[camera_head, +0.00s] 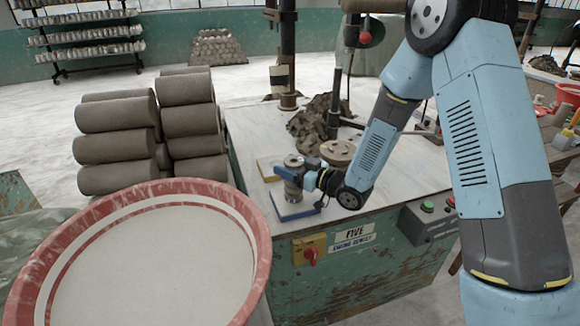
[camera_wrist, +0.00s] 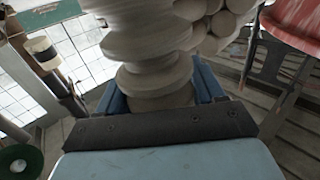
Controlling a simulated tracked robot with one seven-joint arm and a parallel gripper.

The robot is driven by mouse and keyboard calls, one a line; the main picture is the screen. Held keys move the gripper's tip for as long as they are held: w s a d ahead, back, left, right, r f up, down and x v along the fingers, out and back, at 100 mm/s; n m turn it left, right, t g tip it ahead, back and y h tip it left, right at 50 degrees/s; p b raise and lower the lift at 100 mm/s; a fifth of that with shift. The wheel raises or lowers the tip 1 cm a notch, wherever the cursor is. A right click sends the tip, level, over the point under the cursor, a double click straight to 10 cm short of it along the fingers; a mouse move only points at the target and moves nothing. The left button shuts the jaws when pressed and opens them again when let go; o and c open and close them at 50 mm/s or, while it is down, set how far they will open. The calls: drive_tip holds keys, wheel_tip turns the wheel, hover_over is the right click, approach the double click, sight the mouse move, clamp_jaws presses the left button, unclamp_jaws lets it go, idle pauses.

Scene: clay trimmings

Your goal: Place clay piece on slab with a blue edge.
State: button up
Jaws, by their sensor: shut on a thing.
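The clay piece (camera_head: 293,188) is a grey, ridged, upright turned form. My gripper (camera_head: 294,174) is shut around it, with a blue finger on each side in the wrist view (camera_wrist: 160,88). The clay piece fills the upper middle of the wrist view (camera_wrist: 150,48). The slab with a blue edge (camera_head: 297,213) lies at the front left of the worktable, directly below the clay piece in the head view. I cannot tell whether the piece's base touches the slab. My gripper hides part of the piece.
A slab with a yellow edge (camera_head: 267,170) lies just behind. A round clay-coloured disc (camera_head: 338,152) and a heap of clay trimmings (camera_head: 318,122) are farther back on the worktable (camera_head: 405,165). A large red-rimmed basin (camera_head: 262,235) stands at the front left, beside stacked clay cylinders (camera_head: 118,145).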

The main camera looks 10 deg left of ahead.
drive_tip(key=o, duration=1.5)
drive_tip(key=shift+f, duration=0.1)
drive_tip(key=v, duration=1.2)
